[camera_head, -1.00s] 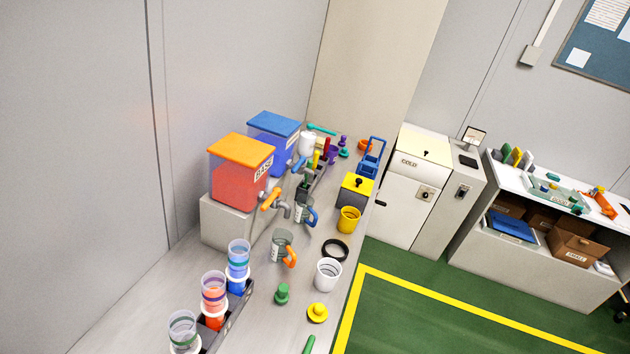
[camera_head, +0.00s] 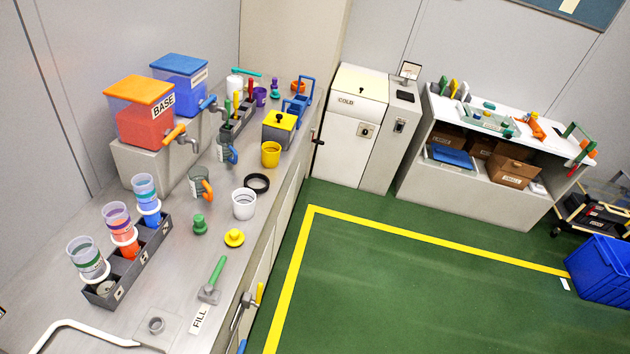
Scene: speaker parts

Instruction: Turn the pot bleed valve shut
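No part in view is labelled as the pot bleed valve, and I cannot tell which one it is. A small valve with a yellow handle (camera_head: 259,294) sticks out at the counter's front edge, close to the "FILL" label (camera_head: 200,319). A green-handled part (camera_head: 217,272) with a grey end lies on the counter top beside that label. Orange-handled tap (camera_head: 175,134) and blue-handled tap (camera_head: 208,103) are on the red "BASE" tank (camera_head: 145,120) and the blue tank (camera_head: 183,83). My gripper is not in view.
The counter (camera_head: 185,245) carries a dark rack (camera_head: 128,262) with several cups, a white pot (camera_head: 244,204), a black ring (camera_head: 257,183) and a yellow cup (camera_head: 271,154). Green floor (camera_head: 400,280) with a yellow line is clear. A blue bin (camera_head: 602,270) stands at right.

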